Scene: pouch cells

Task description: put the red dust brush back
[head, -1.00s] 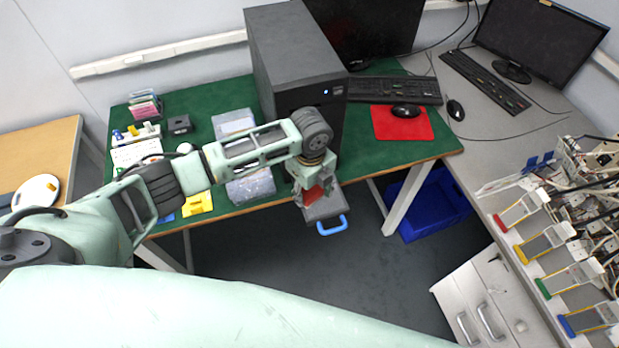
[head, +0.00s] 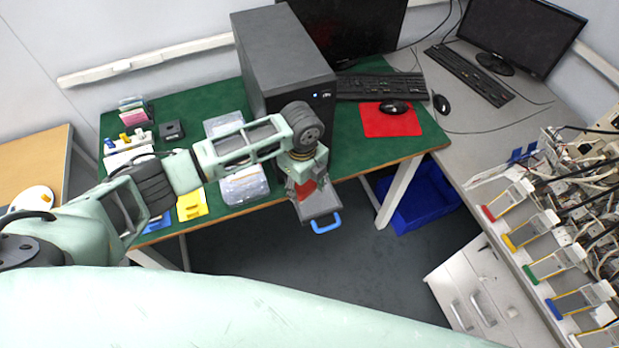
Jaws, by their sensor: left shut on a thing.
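My left gripper (head: 303,190) is in front of the green table's front edge, below the black computer tower. It is shut on a red thing, which I take to be the red dust brush (head: 306,189); the fingers and wrist hide most of it. A grey flat thing with a blue handle (head: 325,224) shows just below and beside the gripper. I cannot tell whether it touches the gripper or lies lower down. My right gripper is not in view.
The green table (head: 220,107) bears a computer tower (head: 290,55), a keyboard, a red mouse mat (head: 388,123), clear boxes and a yellow tray (head: 192,205). A blue bin (head: 425,205) stands on the floor. Coloured stands (head: 520,235) with wiring fill the right bench.

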